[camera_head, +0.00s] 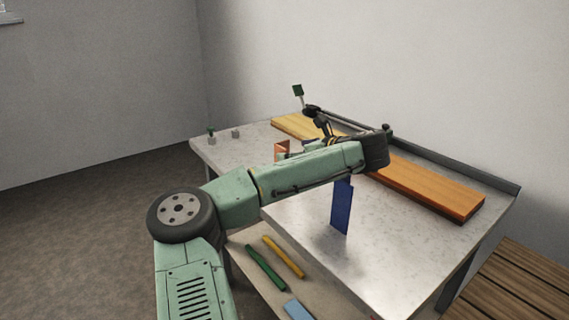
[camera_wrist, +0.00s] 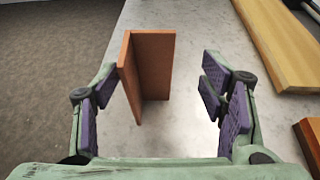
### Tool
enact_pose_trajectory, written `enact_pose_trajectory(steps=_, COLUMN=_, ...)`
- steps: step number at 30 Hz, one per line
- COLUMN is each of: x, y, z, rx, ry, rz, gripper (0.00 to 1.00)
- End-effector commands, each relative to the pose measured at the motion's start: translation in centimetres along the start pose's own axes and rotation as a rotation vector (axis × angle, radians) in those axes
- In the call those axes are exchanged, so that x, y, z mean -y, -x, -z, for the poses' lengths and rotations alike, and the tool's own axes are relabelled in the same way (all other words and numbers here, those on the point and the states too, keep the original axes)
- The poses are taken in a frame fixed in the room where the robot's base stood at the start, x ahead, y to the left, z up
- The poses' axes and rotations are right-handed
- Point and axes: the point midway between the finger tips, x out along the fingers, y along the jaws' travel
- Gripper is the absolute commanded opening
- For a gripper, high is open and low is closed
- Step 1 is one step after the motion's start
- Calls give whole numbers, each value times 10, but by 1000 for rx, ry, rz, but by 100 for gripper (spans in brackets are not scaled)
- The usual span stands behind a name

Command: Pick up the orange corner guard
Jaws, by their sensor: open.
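The orange corner guard (camera_wrist: 153,68) stands upright on the grey speckled table, an L-shaped piece with two flat walls. In the wrist view it lies between the spread fingers of my gripper (camera_wrist: 168,95), closer to the left finger, and nothing grips it. A gap shows between the guard and the right finger. Whether the left finger touches the guard I cannot tell. In the head view only a small part of the orange corner guard (camera_head: 281,148) shows behind my arm. My gripper's fingers are hidden there.
Long wooden boards (camera_head: 430,188) lie along the back. Green and yellow bars (camera_head: 283,257) lie on a lower shelf. A slatted wooden surface (camera_head: 520,285) is at the right.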

Motion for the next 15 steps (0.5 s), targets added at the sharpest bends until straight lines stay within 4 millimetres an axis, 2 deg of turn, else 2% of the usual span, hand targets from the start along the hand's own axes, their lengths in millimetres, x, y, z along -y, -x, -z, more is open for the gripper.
enact_pose_trajectory(steps=8, x=-4, y=-30, z=0, rx=0, ry=0, rz=-1, gripper=65)
enact_pose_trajectory(steps=15, x=-8, y=-64, z=4, rx=-1, ry=2, rz=0, gripper=65)
